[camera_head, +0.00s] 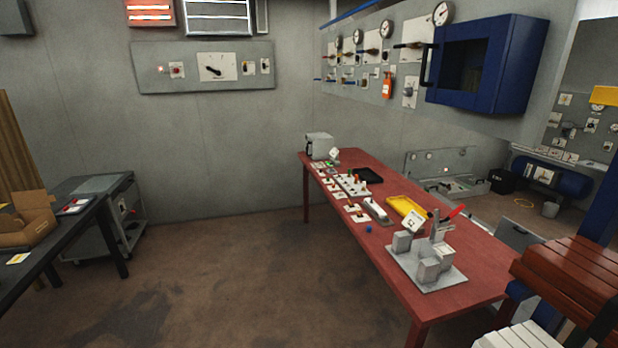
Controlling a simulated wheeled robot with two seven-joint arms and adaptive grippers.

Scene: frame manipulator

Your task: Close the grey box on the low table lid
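A low, wide grey box (480,188) is visible past the far side of the red table. A flat grey panel (425,164) stands raised behind it, like an open lid, with a small red light on it. Its hinge and the surface under the box are too small or hidden to make out. The red table's edge hides part of the near side. Neither of my grippers is in view.
A dark workbench (60,232) stands left. Red slatted boards (570,285) fill the lower right. The brown floor (230,285) between the benches is clear.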

